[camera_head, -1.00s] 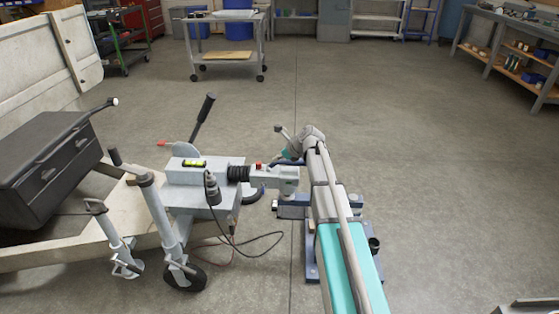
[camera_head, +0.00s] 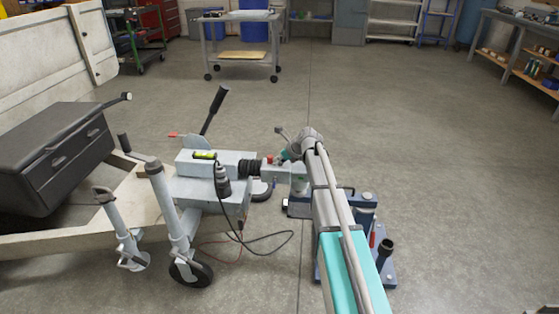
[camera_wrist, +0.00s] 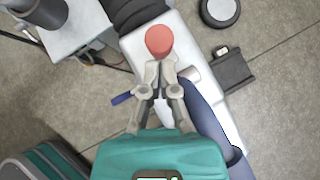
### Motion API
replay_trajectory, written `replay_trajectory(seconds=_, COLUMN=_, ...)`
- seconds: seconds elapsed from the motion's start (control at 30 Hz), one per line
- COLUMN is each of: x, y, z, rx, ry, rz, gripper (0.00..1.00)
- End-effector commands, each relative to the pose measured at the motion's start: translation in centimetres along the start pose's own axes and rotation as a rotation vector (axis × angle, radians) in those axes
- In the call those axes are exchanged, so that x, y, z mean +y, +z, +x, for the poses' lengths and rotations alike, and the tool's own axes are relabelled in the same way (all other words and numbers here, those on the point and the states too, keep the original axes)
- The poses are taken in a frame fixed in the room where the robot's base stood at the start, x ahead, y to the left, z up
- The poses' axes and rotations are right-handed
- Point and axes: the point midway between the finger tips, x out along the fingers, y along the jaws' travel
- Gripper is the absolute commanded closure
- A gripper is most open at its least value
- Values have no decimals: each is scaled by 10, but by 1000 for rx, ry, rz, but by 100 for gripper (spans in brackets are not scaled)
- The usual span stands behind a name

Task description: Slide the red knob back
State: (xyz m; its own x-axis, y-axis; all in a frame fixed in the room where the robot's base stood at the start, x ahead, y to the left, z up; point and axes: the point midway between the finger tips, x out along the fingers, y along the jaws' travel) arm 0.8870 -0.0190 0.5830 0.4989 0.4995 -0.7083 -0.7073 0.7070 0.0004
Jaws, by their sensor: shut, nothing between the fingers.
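The red knob (camera_wrist: 159,40) sits on top of the pale metal coupling (camera_wrist: 192,52), close to the black ribbed bellows in the wrist view. My gripper (camera_wrist: 160,66) is shut and empty. Its fingertips lie right at the near edge of the knob in the picture; I cannot tell whether they touch it. In the head view the red knob (camera_head: 270,158) shows small on the coupling beside the bellows (camera_head: 249,168), with my gripper (camera_head: 279,160) just to its right.
The trailer's grey box (camera_head: 213,178) carries a black-handled lever (camera_head: 214,108) and a hanging plug with a cable. A jockey wheel (camera_head: 190,272) stands in front. A blue stand (camera_head: 372,235) is beside my arm.

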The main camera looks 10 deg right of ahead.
Motion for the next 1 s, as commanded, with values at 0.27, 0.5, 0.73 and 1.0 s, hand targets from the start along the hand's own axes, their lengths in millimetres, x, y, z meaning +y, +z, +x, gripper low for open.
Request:
replay_trajectory(seconds=0.27, x=0, y=0, z=0, rx=0, ry=0, rz=0, gripper=100)
replay_trajectory(seconds=0.5, x=9, y=13, z=13, rx=0, ry=0, rz=-1, gripper=100)
replay_trajectory(seconds=0.73, x=13, y=18, z=18, rx=0, ry=-1, rz=0, gripper=100)
replay_trajectory(seconds=1.0, x=13, y=19, z=17, rx=-1, ry=0, rz=0, gripper=100)
